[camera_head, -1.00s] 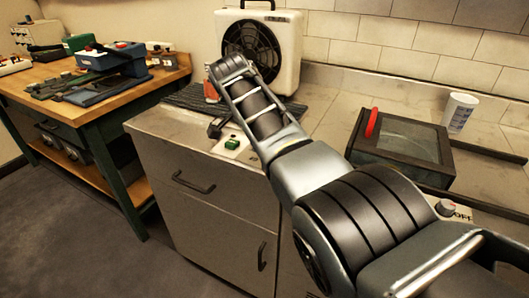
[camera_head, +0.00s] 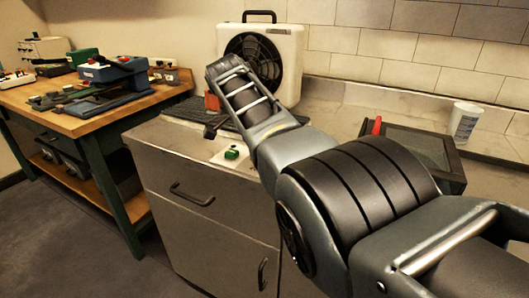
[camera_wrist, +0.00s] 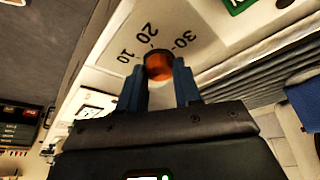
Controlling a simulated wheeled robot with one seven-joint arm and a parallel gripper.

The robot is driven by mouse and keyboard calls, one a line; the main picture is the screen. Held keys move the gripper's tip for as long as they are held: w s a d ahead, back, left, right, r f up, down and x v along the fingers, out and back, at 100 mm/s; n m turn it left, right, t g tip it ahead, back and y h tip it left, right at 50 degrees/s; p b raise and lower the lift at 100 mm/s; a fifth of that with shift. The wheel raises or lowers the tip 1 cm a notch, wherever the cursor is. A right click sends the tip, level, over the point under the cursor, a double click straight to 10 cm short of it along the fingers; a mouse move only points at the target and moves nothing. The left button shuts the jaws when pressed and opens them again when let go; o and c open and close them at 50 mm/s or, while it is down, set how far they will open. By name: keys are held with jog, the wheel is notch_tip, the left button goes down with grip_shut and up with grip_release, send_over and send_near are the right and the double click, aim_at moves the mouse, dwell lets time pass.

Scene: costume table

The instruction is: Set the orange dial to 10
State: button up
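In the wrist view, the orange dial (camera_wrist: 159,66) is on a pale plate (camera_wrist: 190,25) printed with 10, 20 and 30. The 10 is nearest the left finger. My gripper (camera_wrist: 159,72) has its two blue fingers on either side of the dial, apart by about the dial's width. Whether the fingertips press on the dial or only stand around it is not clear. I cannot make out a pointer mark on the dial.
A green button (camera_head: 231,153) sits on the counter's front plate. A fan unit (camera_head: 262,50) stands behind my arm. A glass-lidded box (camera_head: 425,150) with a red handle and a white cup (camera_head: 464,122) are at the right. A wooden workbench (camera_head: 140,102) holds tools at the left.

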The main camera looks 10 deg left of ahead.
jog(key=o, duration=0.4)
jog(key=shift+o, duration=0.2)
jog(key=shift+r, duration=0.1)
jog(key=v, duration=0.7)
jog(key=shift+r, duration=0.3)
jog(key=shift+s, duration=0.15)
